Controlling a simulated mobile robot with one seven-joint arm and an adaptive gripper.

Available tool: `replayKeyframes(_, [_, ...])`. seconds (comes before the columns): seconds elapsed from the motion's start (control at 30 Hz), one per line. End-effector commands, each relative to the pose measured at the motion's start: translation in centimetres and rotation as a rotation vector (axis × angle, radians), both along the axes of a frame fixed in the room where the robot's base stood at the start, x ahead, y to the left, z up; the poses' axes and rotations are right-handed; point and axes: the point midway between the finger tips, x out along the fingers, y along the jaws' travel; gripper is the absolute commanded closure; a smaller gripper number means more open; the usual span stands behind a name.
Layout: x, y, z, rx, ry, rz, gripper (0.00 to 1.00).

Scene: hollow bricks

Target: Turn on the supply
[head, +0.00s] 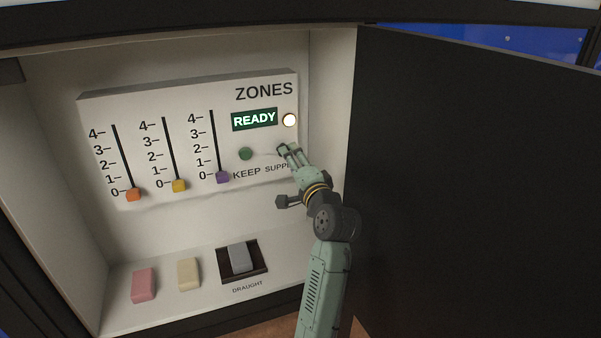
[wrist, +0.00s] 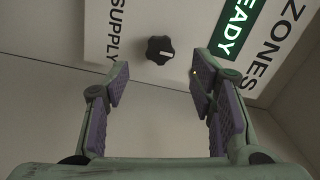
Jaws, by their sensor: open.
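The supply control is a black lobed knob (wrist: 160,50) with a short white mark, beside the SUPPLY label in the wrist view. Its mark appears to run across the picture, toward the READY side. In the head view my gripper hides the knob and part of the label. My gripper (head: 288,150) is at the lower right of the white ZONES panel (head: 150,105). In the wrist view my gripper (wrist: 160,85) is open and empty, its purple-padded fingers spread on either side below the knob. No contact with the knob shows.
A READY display (head: 254,119) and a white lamp (head: 290,120) are lit. A green KEEP button (head: 245,154) sits left of my gripper. Orange (head: 133,194), yellow (head: 179,186) and purple (head: 222,177) sliders stand at 0. A DRAUGHT rocker (head: 239,257) is below. An open dark door (head: 480,190) bounds the right.

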Motion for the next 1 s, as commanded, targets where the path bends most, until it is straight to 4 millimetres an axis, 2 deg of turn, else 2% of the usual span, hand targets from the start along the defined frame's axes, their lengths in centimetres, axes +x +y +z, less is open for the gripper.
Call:
replayKeyframes(0.1, [-2.4,-0.9,0.0,0.001,0.001,-0.002,0.49])
replayKeyframes(0.3, [-4.9,-1.6,-0.1,0.001,0.001,0.0,0.49])
replayKeyframes(0.43, [-5.5,-1.8,0.0,0.001,0.0,0.0,0.49])
replayKeyframes(0.77, [-5.5,-1.5,0.1,-0.003,-0.004,0.003,0.49])
replayKeyframes(0.87, [-5.5,0.4,1.1,-0.036,-0.049,0.019,0.49])
replayKeyframes(0.97, [-6.0,4.9,3.6,-0.105,-0.159,0.054,0.49])
replayKeyframes(1.0, [-6.4,7.2,5.0,-0.14,-0.219,0.071,0.49])
